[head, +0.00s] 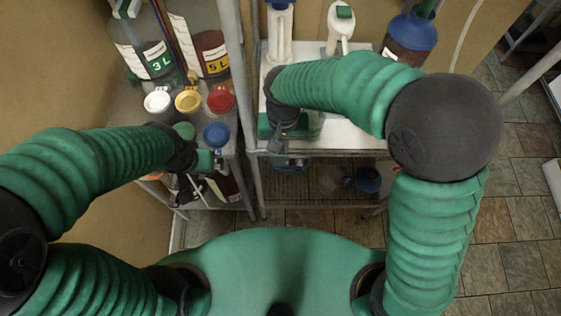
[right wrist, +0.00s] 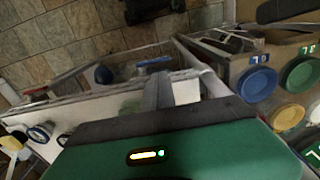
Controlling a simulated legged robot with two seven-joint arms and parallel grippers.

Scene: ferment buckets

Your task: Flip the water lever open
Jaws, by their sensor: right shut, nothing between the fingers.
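I cannot make out a water lever for certain in either view; it may be hidden behind my right arm and gripper. My right gripper (head: 276,139) is over the front edge of the white-topped table (head: 340,136), pointing down. In the right wrist view my right gripper (right wrist: 160,88) shows its fingers shut together and empty, in front of the table's white top. My left gripper (head: 192,186) hangs over the front of the left shelf, beside the coloured caps; its fingers are too small and dark to judge.
On the left shelf stand a blue cap (head: 216,134), a red cap (head: 220,99), a yellow cap (head: 188,100) and large labelled jugs (head: 150,57). A metal post (head: 236,70) parts shelf and table. A white spray bottle (head: 340,27) and a blue-topped jug (head: 411,35) stand behind my right arm.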

